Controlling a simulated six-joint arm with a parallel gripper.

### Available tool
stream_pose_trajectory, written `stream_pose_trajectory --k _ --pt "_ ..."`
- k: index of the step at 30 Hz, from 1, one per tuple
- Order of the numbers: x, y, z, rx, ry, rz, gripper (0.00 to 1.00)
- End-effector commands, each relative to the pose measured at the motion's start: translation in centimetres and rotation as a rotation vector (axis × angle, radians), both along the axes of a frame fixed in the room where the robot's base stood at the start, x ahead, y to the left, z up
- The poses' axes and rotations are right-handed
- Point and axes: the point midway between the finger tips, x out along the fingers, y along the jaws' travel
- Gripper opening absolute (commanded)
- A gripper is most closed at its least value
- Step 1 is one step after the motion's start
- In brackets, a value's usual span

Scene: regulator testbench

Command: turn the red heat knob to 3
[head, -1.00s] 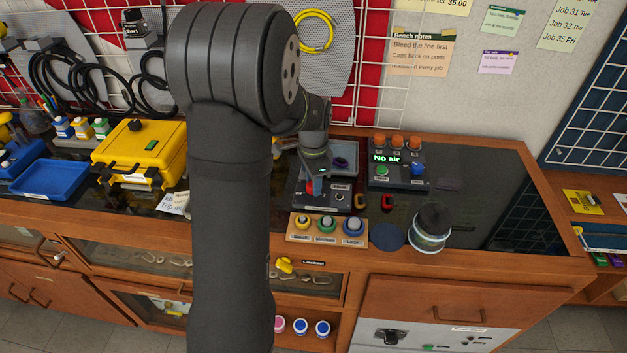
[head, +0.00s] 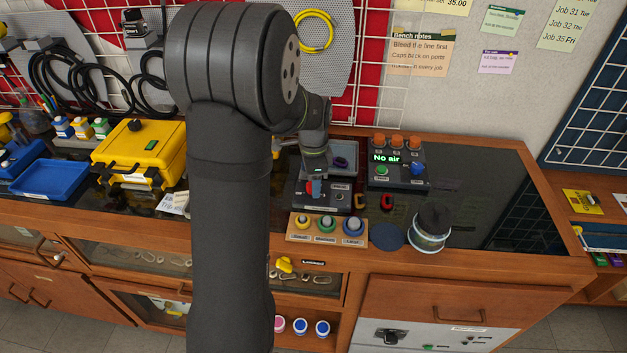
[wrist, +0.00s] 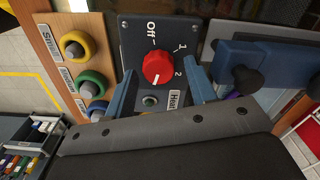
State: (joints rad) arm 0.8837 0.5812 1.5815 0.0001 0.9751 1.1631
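The red heat knob (wrist: 157,67) sits on a dark panel (wrist: 130,35) marked Off, 1 and 2, with a Heat label beside it. No 3 shows in the wrist view. A white mark shows on the knob, but which number it points to is hard to tell. My gripper (wrist: 162,80) is open, its two blue fingers apart on either side of the knob, with visible gaps. In the head view the red knob (head: 310,188) shows small beside my gripper (head: 316,187), partly covered by it.
A wooden strip with yellow, green and blue ringed buttons (head: 327,227) lies in front of the panel. A control box reading "No air" (head: 398,170) stands to the right. A blue clamp-like fixture with dark knobs (wrist: 260,68) lies close by in the wrist view.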

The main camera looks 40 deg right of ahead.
Motion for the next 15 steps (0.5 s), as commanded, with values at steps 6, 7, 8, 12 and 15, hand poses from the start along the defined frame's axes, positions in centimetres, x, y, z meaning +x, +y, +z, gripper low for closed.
stream_pose_trajectory --k 6,7,8,12,15 --pt "0.0 0.1 -0.1 0.002 0.001 0.001 0.56" --pt "0.0 0.1 -0.1 0.002 0.001 0.001 0.56" --pt "0.0 0.1 -0.1 0.002 0.001 0.001 0.56" --pt "0.0 0.0 0.6 0.000 0.001 0.001 0.56" --pt "0.0 0.0 2.1 0.000 0.000 0.001 0.56"
